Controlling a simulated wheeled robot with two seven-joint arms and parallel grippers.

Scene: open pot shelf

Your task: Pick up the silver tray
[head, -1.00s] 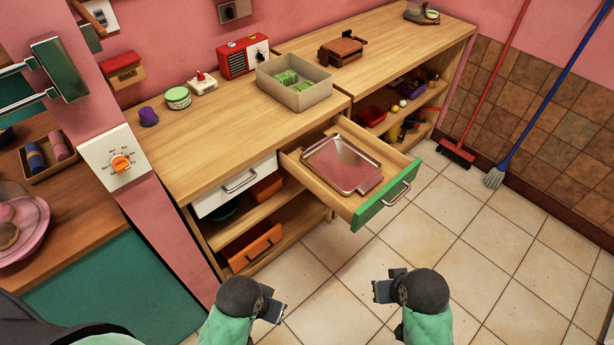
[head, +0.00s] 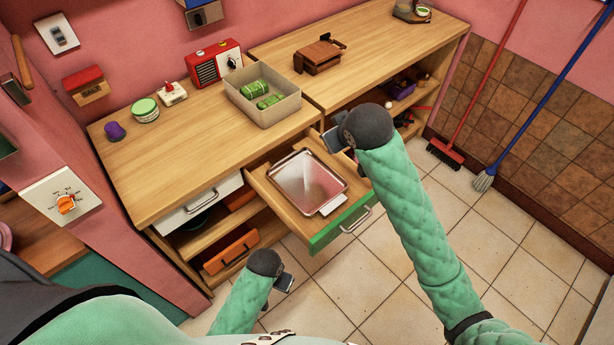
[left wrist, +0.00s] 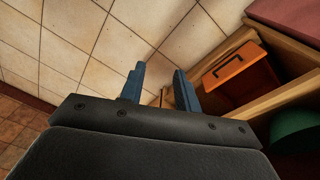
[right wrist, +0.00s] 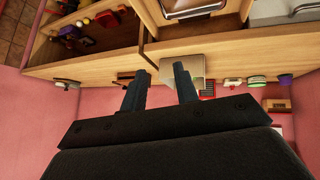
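The silver tray (head: 308,182) lies flat in the open drawer (head: 262,188) with the green front, its handle tab toward that front. A corner of it also shows at the top of the right wrist view (right wrist: 195,5). My right gripper (head: 333,140) is raised near the drawer's back right, beside the tray and apart from it. Its fingers show a gap with nothing between them in the right wrist view (right wrist: 160,88). My left gripper (head: 286,283) is low in front of the counter, apart from the tray. Its fingers are open and empty in the left wrist view (left wrist: 160,88).
A beige bin (head: 266,104) with green items stands on the counter above the drawer. A red radio (head: 215,64) and a brown object (head: 320,55) stand nearby. An orange box (head: 230,249) is on the lower shelf. The tiled floor in front is clear.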

